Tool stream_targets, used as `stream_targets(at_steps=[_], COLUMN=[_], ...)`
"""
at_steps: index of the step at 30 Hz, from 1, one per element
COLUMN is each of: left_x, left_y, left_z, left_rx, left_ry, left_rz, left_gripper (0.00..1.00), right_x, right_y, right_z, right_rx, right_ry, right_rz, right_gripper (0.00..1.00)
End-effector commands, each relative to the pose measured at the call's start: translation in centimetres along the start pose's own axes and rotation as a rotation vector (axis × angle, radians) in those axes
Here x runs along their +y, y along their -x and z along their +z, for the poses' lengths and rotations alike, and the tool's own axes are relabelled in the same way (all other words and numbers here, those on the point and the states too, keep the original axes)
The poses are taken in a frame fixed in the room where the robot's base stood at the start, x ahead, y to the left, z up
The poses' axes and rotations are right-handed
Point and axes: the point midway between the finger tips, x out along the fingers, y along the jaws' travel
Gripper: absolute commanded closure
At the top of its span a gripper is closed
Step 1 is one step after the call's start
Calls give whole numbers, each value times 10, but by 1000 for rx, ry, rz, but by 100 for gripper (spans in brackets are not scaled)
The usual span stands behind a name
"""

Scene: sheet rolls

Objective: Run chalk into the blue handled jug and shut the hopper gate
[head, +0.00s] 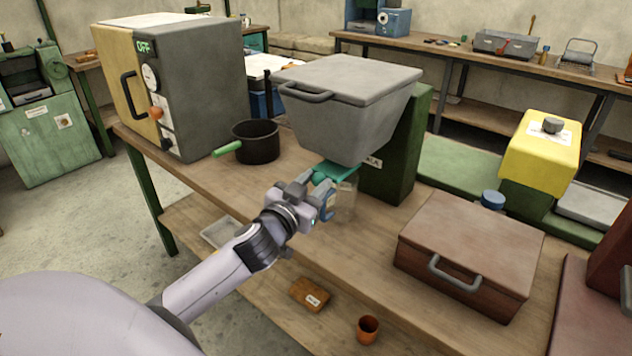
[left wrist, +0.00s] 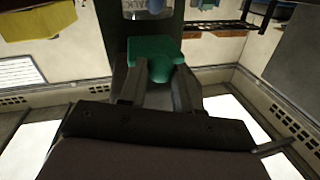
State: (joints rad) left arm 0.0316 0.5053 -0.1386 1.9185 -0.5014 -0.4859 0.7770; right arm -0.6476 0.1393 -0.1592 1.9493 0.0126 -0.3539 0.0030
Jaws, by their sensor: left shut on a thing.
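The grey hopper (head: 345,115) with a lid and bar handle stands on a dark green stand (head: 398,160) with a partly hidden label. Its teal gate (head: 340,171) sticks out under the hopper's bottom. My left gripper (head: 314,184) is shut on the gate's near end. In the left wrist view the teal gate (left wrist: 154,58) sits between the two fingers. The clear jug (head: 347,200) with a blue handle (head: 328,204) stands on the bench below the gate, partly hidden by my gripper. Its contents cannot be made out. My right gripper is not in view.
A dark pot (head: 256,142) with a green handle stands left of the hopper, beside a large oven-like box (head: 205,85). A reddish-brown case (head: 470,245) lies at right. A brown block (head: 310,294) and an orange cup (head: 367,329) sit on the lower shelf.

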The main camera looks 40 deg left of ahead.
Motion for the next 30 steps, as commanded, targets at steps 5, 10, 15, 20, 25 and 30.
stream_targets(at_steps=[5,10,15,20,25,30], left_x=[-1,-1,-1,-1,-1,-1], left_y=[7,7,7,7,13,34], left_z=[1,0,0,0,2,2], left_rx=[-1,0,0,0,-2,-2], left_ry=[2,1,1,1,2,1], left_rz=[1,0,0,0,0,1], left_gripper=[100,100,57,57,57,57], right_x=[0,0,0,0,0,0], right_y=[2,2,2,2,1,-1], right_z=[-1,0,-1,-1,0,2], right_rx=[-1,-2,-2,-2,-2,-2], right_ry=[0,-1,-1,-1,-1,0], right_rz=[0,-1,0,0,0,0], right_gripper=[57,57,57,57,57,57])
